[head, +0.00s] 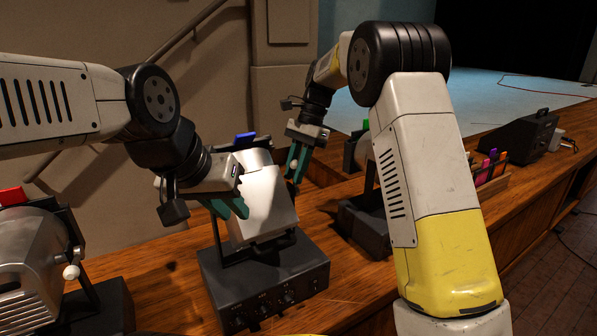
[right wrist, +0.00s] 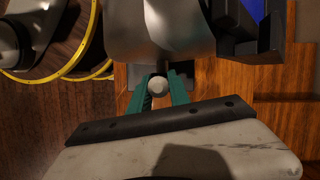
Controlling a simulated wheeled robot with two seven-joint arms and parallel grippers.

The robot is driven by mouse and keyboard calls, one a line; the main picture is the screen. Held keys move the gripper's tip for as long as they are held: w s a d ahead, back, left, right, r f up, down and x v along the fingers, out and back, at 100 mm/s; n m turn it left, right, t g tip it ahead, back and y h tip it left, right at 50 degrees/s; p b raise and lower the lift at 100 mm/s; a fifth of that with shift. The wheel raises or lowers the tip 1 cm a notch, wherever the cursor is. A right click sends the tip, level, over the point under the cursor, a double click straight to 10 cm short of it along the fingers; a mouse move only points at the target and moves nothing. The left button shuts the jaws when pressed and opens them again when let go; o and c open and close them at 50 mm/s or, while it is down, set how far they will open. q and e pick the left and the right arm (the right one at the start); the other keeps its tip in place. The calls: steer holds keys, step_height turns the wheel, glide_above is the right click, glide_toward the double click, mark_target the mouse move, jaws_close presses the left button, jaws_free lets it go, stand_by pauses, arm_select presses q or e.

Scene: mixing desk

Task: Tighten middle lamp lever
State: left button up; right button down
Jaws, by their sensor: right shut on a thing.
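The middle lamp (head: 268,205) is a silver housing with a blue piece (head: 244,138) on top, on a black bracket and base (head: 265,285). My right gripper (head: 297,165) is at its far right side, with teal fingers closed around a small white ball knob of the lever. In the right wrist view the knob (right wrist: 158,86) sits between the two teal fingers, below the silver housing (right wrist: 160,30). My left gripper (head: 232,208) is at the lamp's left side, its teal fingers close against the housing; their gap is hidden.
A lamp with a red piece (head: 14,196) and its own white knob (head: 71,272) stands at the left. Another lamp with a green piece (head: 366,124) is partly behind my right arm. A rack of coloured pieces (head: 490,165) and a black box (head: 515,138) stand further right.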

mark_target(294, 188)
steer(key=shift+s+d+r, duration=0.1)
stand_by(0.4)
steer(key=t+y, duration=0.1)
steer(key=s+d+t, duration=0.1)
steer(key=shift+s+n+t+y, duration=0.2)
steer(key=shift+n+t+y, duration=0.1)
steer(key=shift+t+y, duration=0.1)
steer(key=shift+s+d+f+n+t+y, duration=0.2)
steer(key=shift+s+f+t+y, duration=0.1)
steer(key=shift+t+y, duration=0.3)
steer(key=shift+s+d+f+n+t+y, duration=0.2)
steer(key=shift+s+f+t+y, duration=0.15)
steer(key=shift+t, duration=0.35)
steer(key=c, duration=1.2)
jaws_free()
steer(key=shift+c, duration=0.2)
steer(key=v, duration=0.8)
steer(key=shift+f, duration=0.1)
